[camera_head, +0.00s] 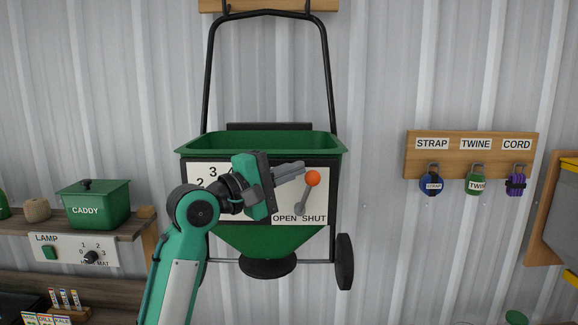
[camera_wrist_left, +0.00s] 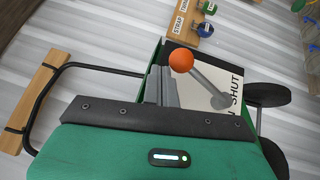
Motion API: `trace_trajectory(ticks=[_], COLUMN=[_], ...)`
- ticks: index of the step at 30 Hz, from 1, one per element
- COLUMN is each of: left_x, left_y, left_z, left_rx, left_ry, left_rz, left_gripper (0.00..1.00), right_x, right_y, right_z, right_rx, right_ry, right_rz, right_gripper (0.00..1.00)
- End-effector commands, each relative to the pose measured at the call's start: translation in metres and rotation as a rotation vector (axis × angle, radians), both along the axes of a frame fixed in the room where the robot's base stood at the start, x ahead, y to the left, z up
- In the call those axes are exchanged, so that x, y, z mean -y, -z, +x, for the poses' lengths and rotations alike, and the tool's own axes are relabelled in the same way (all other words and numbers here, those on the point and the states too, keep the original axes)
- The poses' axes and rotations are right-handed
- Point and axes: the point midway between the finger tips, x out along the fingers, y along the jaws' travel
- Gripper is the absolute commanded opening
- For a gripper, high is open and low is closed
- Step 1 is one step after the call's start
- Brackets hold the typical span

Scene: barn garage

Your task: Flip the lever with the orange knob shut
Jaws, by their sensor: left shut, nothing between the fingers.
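The lever (camera_head: 304,196) is a grey arm on the white panel of a green spreader, with an orange knob (camera_head: 313,178) at its upper end. The lever leans up and to the right, its knob above the SHUT label (camera_head: 314,218); the OPEN label (camera_head: 284,218) is left of it. My left gripper (camera_head: 302,168) is shut and empty, its grey fingertips just left of the knob. In the left wrist view, the orange knob (camera_wrist_left: 181,60) is beside the fingertips (camera_wrist_left: 161,72); I cannot tell if they touch. My right gripper is in neither view.
The green spreader (camera_head: 262,146) hangs on the corrugated wall by its black handle. A shelf with a green caddy (camera_head: 98,207) is at left. A wooden rack (camera_head: 470,147) with strap, twine and cord is at right. The wall between spreader and rack is clear.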

Motion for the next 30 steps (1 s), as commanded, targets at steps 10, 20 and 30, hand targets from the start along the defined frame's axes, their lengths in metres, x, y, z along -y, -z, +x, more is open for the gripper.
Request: trace_trajectory(ticks=[10,20,30], left_x=[0.012,0.016,0.016], left_y=[-0.003,-0.001,-0.001], left_z=[0.0,0.0,0.0], left_rx=[0.0,0.001,0.0], left_ry=[0.001,0.001,0.001], left_rz=[0.001,0.001,0.0], left_gripper=[0.0,0.0,0.0], right_x=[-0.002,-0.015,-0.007], right_y=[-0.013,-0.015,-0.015], right_z=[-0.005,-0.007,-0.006], right_rx=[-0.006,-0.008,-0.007], right_ry=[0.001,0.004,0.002], right_rz=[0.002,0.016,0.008], right_gripper=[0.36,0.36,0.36])
